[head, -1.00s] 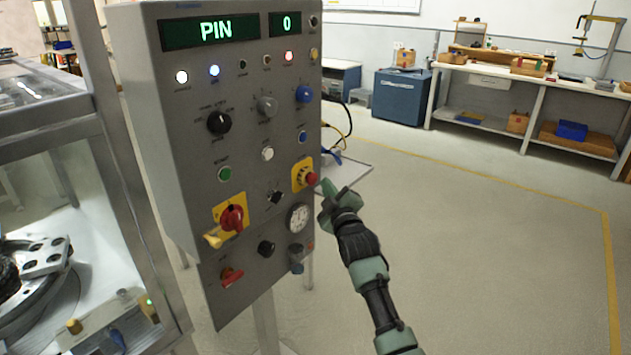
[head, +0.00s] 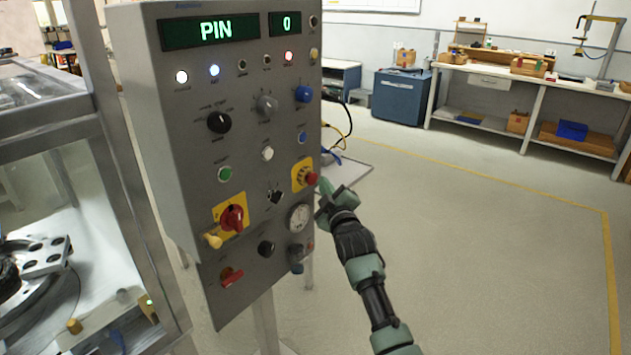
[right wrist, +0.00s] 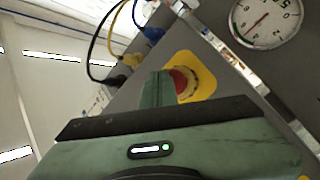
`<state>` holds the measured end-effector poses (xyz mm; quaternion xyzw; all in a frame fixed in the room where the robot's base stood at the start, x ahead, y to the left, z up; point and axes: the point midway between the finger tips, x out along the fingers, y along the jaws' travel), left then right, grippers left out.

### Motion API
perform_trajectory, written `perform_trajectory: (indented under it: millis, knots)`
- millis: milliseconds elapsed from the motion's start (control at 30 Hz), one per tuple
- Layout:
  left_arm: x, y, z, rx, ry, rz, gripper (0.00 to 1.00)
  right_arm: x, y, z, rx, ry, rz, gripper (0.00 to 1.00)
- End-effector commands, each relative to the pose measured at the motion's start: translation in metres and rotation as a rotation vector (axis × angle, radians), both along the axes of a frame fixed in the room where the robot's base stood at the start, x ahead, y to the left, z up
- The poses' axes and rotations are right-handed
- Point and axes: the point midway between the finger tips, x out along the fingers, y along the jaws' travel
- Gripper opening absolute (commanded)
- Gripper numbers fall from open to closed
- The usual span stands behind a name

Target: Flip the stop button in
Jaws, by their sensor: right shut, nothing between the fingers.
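The stop button is a red mushroom button (head: 312,179) on a yellow plate (head: 299,166), at the right edge of the grey control panel (head: 190,145). It also shows in the right wrist view as a red cap (right wrist: 182,84) partly hidden behind my gripper. My right gripper (head: 322,187) is shut and empty, with its fingertips right at the red button. In the right wrist view the shut fingers (right wrist: 158,88) overlap the cap's left side; I cannot tell whether they touch it. My left gripper is not in view.
The panel carries a red rotary switch (head: 232,218), several knobs, a round gauge (head: 299,217) and a display reading PIN (head: 215,30). A small shelf (head: 350,174) and cables are behind its right edge. A metal-framed machine (head: 60,130) stands left. Open floor lies right.

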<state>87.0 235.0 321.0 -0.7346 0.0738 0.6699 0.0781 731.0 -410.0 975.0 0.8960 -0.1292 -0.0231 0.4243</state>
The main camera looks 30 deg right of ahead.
Motion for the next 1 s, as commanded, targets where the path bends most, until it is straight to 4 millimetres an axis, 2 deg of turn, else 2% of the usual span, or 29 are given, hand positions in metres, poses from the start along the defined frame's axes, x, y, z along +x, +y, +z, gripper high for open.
perform_trajectory:
  millis: [1000]
  knots:
    - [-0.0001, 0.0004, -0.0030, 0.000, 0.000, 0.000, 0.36, 0.0095, 0.0043, 0.0007, 0.001, -0.002, 0.000, 0.00]
